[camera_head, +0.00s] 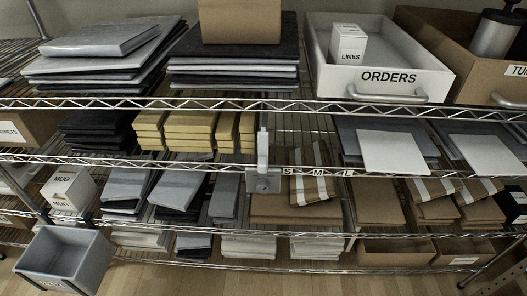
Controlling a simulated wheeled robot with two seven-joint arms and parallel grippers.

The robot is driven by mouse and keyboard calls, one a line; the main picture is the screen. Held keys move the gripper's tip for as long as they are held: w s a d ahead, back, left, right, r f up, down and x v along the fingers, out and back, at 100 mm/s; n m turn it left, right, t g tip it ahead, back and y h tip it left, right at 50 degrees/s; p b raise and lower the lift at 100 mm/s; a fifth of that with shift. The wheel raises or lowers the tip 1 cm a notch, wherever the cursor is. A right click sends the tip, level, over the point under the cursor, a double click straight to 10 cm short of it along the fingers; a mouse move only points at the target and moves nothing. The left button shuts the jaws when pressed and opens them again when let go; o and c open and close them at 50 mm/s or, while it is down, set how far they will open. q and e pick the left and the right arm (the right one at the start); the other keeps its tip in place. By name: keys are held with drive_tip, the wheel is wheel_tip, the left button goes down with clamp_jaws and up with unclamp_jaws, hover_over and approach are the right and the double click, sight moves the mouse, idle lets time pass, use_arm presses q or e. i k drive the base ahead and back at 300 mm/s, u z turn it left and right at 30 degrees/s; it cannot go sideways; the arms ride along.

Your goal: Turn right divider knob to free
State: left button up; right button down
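A pale grey upright divider (263,148) stands at the front edge of the middle wire shelf. At its foot is a square grey bracket (252,183) with a small round knob (263,186) on its front face. The knob's setting is too small to read. This is the only divider I can make out, and I cannot tell whether it is the right one. Neither of my grippers shows in the head view.
An ORDERS tray (388,80) stands on the upper shelf. A grey bin (65,258) and a MUG box (68,187) are at the lower left.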

sight(262, 186)
drive_tip(key=z, duration=1.9)
drive_tip(key=k, duration=1.1)
drive_tip(key=u, duration=1.75)
